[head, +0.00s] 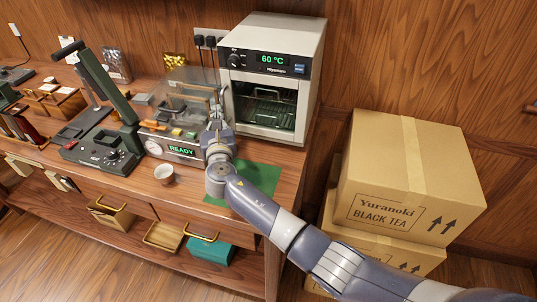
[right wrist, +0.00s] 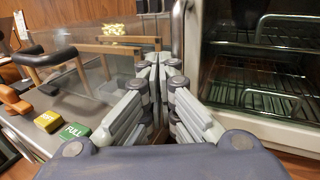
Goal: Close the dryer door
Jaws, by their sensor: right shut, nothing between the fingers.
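The dryer (head: 272,38) is a pale box at the back right of the counter, with a dark panel reading 60 °C. Its front (head: 265,133) shows a dark interior with wire racks, which also show in the right wrist view (right wrist: 270,100). I cannot tell whether its door is fully shut or slightly ajar. A grey vertical bar (right wrist: 178,35) stands at the dryer's left front edge, just beyond my fingertips. My right gripper (head: 217,112) is shut and empty, in front of the dryer's left side; its fingers (right wrist: 160,68) meet in the wrist view. My left gripper is out of view.
Left of the dryer stands a machine reading READY (head: 181,151) with a clear cover and wooden handles, close to my gripper. A green lever press (head: 100,148), a small cup (head: 164,174) and a green mat (head: 262,180) are on the counter. Tea cartons (head: 405,180) stand at right.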

